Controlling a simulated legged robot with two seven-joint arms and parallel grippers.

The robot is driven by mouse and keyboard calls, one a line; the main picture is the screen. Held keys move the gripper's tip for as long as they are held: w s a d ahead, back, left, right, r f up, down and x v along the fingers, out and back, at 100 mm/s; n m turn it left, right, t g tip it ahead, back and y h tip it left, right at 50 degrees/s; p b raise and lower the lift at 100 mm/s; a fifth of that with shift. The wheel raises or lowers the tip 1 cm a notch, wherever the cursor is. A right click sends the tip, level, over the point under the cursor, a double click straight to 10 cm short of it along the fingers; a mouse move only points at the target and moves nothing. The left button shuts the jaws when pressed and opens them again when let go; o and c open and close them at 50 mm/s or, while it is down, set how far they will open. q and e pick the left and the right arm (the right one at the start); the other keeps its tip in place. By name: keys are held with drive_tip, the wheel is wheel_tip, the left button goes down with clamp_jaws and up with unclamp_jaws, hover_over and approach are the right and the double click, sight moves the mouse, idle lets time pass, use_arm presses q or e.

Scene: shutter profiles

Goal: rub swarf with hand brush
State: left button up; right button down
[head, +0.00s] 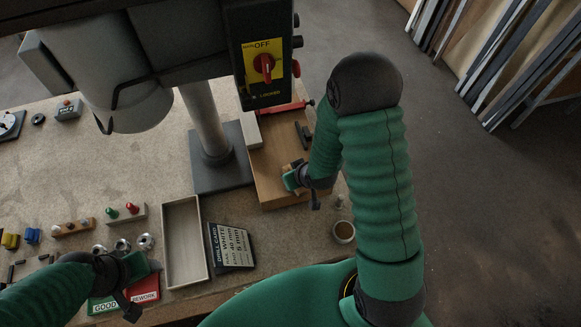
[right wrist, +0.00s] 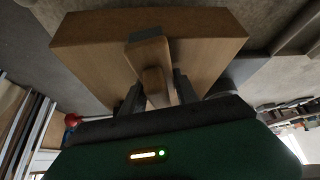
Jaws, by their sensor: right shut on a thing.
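My right gripper (head: 297,180) is at the right end of the bench, over the near part of a wooden board (head: 265,150). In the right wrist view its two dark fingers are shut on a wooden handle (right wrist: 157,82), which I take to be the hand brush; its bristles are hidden. The board (right wrist: 90,32) fills the background there, and I cannot tell whether the brush touches it. No swarf can be made out. My left gripper (head: 143,288) is at the bench's near edge with its fingers apart, empty, by a green GOOD card and a red REWORK card (head: 145,289).
A grey machine column on a dark base (head: 219,160) stands left of the board, with a red-knob switch box (head: 264,65) above. Several small parts are at left.

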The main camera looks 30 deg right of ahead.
sight(287, 154)
drive_tip(key=shift+s+d, duration=0.3)
drive_tip(key=shift+d, duration=0.3)
drive_tip(key=shift+w+d, duration=0.1)
drive_tip(key=shift+w, duration=0.05)
drive_tip(key=shift+w+d, duration=0.2)
drive_tip(key=shift+w, duration=0.45)
drive_tip(key=shift+w+d, duration=0.15)
drive_tip(key=shift+w, duration=0.45)
drive_tip(key=shift+w+d, duration=0.2)
drive_tip(key=shift+w, duration=0.75)
drive_tip(key=shift+w+d, duration=0.25)
drive_tip(key=shift+w, duration=0.6)
drive_tip(key=shift+w+d, duration=0.2)
drive_tip(key=shift+w, duration=0.65)
wheel_tip(287, 154, up, 6)
drive_tip(key=p, duration=0.5)
drive_tip(key=shift+r, duration=0.15)
